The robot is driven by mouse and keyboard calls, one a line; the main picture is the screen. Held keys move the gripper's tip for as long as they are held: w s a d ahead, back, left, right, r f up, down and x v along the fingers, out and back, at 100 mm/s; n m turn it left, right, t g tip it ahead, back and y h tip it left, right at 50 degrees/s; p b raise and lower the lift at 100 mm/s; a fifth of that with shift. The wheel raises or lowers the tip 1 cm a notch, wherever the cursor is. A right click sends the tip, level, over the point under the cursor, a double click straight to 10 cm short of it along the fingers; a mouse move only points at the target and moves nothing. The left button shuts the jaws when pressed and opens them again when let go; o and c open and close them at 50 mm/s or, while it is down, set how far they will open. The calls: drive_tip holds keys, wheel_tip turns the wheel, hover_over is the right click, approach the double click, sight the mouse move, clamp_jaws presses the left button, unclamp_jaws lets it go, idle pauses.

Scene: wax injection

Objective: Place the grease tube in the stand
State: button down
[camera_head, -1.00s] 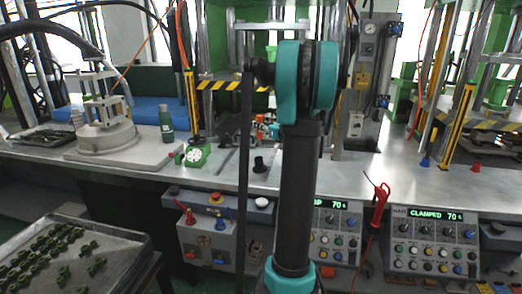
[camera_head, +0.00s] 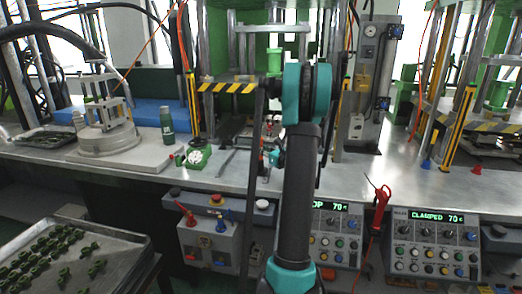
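A dark green bottle-shaped container (camera_head: 166,125) stands upright on the bench, left of my arm. I cannot tell whether it is the grease tube. A small dark piece (camera_head: 262,170) on the bench beside my arm may be part of the stand; it is mostly covered. My arm rises through the middle of the view and bends away over the bench. Small teal and red parts (camera_head: 275,155) show low behind it, near the bench top. My gripper's fingers are hidden behind the arm, so what they hold does not show.
A round metal base with a frame (camera_head: 108,138) stands farther left. Control boxes (camera_head: 434,240) line the front edge. A tray of green parts (camera_head: 75,250) is at lower left.

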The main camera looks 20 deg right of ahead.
drive_tip(key=c, duration=1.4)
unclamp_jaws()
drive_tip(key=shift+f, duration=0.15)
drive_tip(key=shift+o, duration=0.2)
